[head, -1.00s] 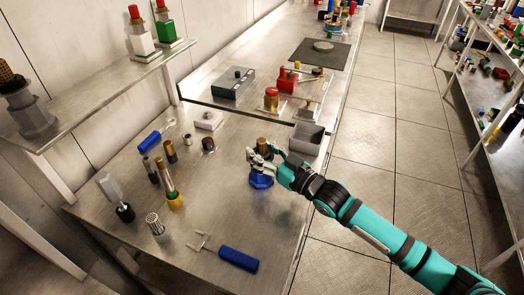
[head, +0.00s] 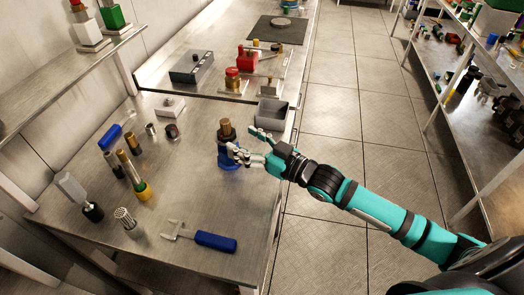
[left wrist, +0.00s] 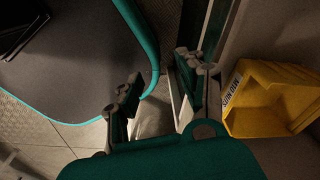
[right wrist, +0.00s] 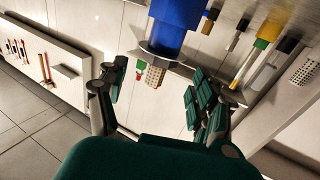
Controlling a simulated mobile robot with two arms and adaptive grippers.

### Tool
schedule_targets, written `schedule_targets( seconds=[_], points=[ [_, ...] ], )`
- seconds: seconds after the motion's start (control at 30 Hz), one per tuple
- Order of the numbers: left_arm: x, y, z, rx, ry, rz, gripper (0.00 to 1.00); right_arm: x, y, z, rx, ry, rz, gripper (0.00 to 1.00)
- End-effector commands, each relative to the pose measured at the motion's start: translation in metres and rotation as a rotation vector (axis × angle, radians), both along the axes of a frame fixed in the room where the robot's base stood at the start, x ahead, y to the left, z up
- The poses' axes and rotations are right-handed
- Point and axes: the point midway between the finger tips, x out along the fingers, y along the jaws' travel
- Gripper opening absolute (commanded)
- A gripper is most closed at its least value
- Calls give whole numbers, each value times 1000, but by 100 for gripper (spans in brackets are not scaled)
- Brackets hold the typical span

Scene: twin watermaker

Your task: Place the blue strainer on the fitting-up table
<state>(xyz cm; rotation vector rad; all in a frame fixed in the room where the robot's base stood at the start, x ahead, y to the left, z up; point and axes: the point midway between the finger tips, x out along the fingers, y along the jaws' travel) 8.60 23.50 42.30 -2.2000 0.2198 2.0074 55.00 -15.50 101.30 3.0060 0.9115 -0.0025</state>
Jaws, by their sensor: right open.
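The blue strainer (head: 229,157), a blue body with a bronze mesh top, stands upright on the steel table (head: 190,205). In the right wrist view the fingers (right wrist: 158,72) are spread, with nothing held. My left gripper (left wrist: 160,82) is open and empty, away from the table.
A blue-handled caliper-like tool (head: 214,241) lies at the table's front. Brass-tipped cylinders (head: 131,170) and a mesh cylinder (head: 126,220) stand at left. A grey open bin (head: 271,113) is behind my right gripper. A yellow bin (left wrist: 280,98) is beside my left gripper.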

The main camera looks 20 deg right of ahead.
Motion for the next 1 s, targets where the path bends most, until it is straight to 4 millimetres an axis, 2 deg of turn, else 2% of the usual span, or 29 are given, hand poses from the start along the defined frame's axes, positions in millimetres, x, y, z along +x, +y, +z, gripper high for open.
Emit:
schedule_targets(
  seconds=[0.03,0.13,0.33,1.0],
  points=[
    [0,0,-4,0,0,0,40,-11,-7,-4,-2,3,0,67],
    [0,0,-7,0,0,0,40,-27,-17,-3,-2,1,1,67],
    [0,0,-10,0,0,0,40,-45,-30,-1,1,1,-1,67],
    [0,1,-10,1,-1,-1,40,-49,-33,1,1,-2,0,67]
  ],
)
